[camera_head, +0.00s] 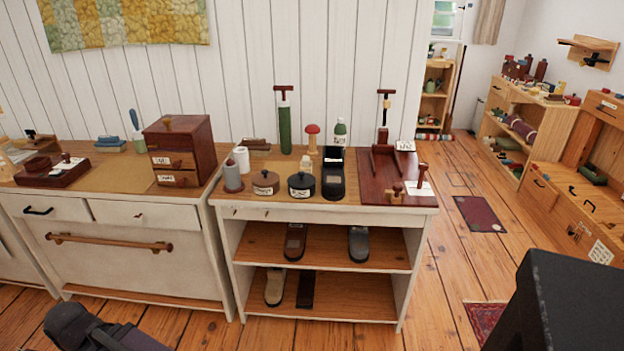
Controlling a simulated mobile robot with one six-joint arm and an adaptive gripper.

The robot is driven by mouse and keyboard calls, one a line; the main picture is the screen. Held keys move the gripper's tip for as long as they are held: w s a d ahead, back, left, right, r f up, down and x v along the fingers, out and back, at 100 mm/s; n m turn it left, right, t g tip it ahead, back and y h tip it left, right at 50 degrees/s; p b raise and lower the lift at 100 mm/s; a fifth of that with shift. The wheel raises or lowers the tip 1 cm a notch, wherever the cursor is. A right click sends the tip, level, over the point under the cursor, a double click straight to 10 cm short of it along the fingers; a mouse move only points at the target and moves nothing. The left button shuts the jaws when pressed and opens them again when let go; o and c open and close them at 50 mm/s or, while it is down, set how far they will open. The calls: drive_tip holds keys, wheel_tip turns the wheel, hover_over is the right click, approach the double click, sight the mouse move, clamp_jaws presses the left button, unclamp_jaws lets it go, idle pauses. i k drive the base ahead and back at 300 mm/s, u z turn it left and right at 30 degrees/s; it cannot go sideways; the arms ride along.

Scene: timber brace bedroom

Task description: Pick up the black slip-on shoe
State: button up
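A black shoe-like thing (333,177) lies lengthwise on the top of the white shelf unit (226,248), between a round black lidded pot and a dark red wooden stand. A dark slip-on shoe (358,245) sits on the middle shelf at the right, toe toward me. A brown-black shoe (295,243) sits left of it on the same shelf. I cannot tell for certain which of the dark ones is the black slip-on. Nothing of mine touches any of them. Dark parts of my own body show at the lower left and lower right; my gripper's fingers are not in view.
A beige shoe (275,287) and a flat dark thing (306,290) lie on the bottom shelf. The floor right of the unit is open, with a mat (480,213).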

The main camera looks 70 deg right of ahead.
sight(333, 176)
drive_tip(key=u, duration=0.85)
drive_tip(key=i, duration=0.95)
drive_tip(key=z, duration=3.85)
drive_tip(key=i, duration=0.1)
drive_tip(key=u, duration=1.4)
